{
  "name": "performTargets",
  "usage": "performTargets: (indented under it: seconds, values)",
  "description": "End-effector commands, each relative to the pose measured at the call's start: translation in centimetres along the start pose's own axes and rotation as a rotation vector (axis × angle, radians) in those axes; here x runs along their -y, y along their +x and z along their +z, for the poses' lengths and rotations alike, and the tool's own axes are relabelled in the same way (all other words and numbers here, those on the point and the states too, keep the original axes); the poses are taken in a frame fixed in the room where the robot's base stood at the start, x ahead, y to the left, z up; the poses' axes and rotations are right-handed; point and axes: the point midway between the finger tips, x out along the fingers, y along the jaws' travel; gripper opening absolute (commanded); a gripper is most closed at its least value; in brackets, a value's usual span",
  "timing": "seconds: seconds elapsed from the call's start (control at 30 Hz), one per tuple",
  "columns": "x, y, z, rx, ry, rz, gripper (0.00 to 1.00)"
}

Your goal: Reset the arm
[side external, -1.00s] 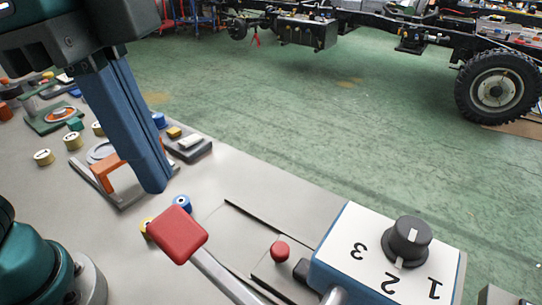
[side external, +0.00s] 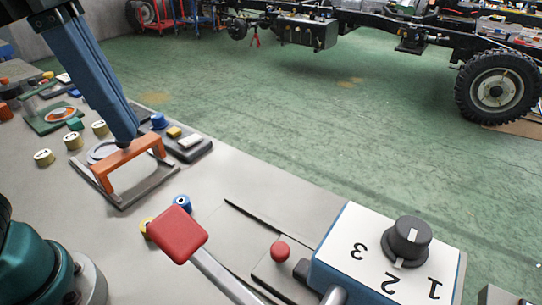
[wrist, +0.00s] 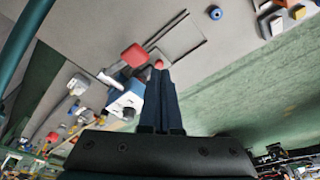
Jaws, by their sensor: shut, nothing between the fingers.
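My gripper (side external: 126,142) has long blue fingers pressed together and holds nothing. In the side external view it is at the upper left, tilted, with its tips overlapping the far part of the orange handle (side external: 128,158); I cannot tell whether they touch. In the wrist view my gripper (wrist: 159,72) points up the picture, its tips by a small red ball knob (wrist: 159,64) in the image.
A blue and white box with a black dial (side external: 408,241) stands at the front right. A red-headed lever (side external: 177,235) rises near the middle, and a red knob (side external: 280,251) is beside the box. Yellow discs (side external: 73,141) lie at left. Open table lies around the groove.

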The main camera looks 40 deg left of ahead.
Motion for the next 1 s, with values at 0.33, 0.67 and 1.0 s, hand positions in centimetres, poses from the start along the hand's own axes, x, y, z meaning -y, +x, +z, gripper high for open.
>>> performTargets:
  seconds: [0.33,0.67,1.0]
  values:
    - [4.7,4.7,5.8,-0.109,-0.447,-0.14,0.0]
    - [6.4,10.9,9.5,-0.209,-0.723,-0.24,0.0]
    - [7.1,11.8,9.0,-0.265,-0.765,-0.258,0.0]
